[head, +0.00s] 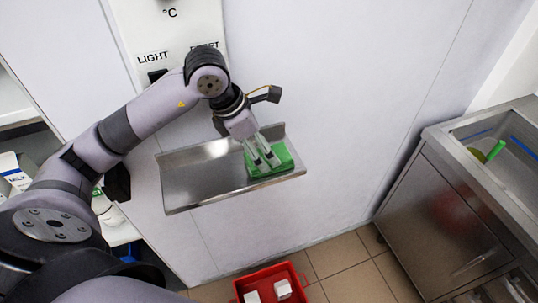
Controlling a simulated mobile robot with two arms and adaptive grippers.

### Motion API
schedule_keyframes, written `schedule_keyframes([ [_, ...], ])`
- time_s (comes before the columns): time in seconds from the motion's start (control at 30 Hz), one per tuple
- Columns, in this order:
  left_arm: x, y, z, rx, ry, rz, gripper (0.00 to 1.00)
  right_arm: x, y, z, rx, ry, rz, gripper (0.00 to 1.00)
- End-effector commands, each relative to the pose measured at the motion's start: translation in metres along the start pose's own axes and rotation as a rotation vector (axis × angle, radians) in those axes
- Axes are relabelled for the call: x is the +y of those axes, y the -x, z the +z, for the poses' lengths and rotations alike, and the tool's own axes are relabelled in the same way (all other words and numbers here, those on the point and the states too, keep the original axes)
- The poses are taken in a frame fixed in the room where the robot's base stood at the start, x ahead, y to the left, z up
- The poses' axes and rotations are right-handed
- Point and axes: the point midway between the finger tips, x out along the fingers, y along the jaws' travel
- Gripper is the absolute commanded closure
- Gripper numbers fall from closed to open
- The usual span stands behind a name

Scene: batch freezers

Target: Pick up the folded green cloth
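The folded green cloth (284,155) lies on the right part of a small steel wall shelf (190,185) in the head view. My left gripper (267,164) comes down from above with its fingertips at the cloth, covering part of it. The two fingers stand a little apart. I cannot tell whether they pinch the cloth or only rest at it. The cloth still appears to lie on the shelf surface. My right gripper is not in view.
The shelf has a raised back edge against a pale wall panel with switches (157,75) above. A red crate (259,284) with white boxes stands on the tiled floor below. A steel sink cabinet (440,215) is at right. A milk carton (15,172) stands at far left.

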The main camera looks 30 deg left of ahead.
Motion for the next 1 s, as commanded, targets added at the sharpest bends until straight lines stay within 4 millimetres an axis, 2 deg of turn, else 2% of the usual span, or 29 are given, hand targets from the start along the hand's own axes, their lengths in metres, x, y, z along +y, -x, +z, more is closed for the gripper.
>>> schedule_keyframes([
  [0.03,-0.001,-0.005,0.001,0.005,0.002,-0.007,0.2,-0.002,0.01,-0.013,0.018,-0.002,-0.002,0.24],
  [0.1,-0.001,-0.016,0.002,0.005,0.002,-0.008,0.2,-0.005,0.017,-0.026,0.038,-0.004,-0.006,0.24],
  [0.2,0.0,-0.031,0.001,0.003,0.001,-0.005,0.2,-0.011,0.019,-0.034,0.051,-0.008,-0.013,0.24],
  [0.33,0.0,-0.04,0.001,0.001,0.0,-0.002,0.2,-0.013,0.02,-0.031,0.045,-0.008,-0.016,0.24],
  [0.53,0.001,-0.041,0.001,0.0,0.0,-0.001,0.2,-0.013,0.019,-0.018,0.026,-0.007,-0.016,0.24],
  [0.7,0.001,-0.041,0.001,0.0,0.0,-0.001,0.31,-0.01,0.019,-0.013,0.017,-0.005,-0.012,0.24],
  [1.0,0.001,-0.04,0.001,0.0,0.0,-0.001,0.51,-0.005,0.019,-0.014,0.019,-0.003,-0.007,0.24],
])
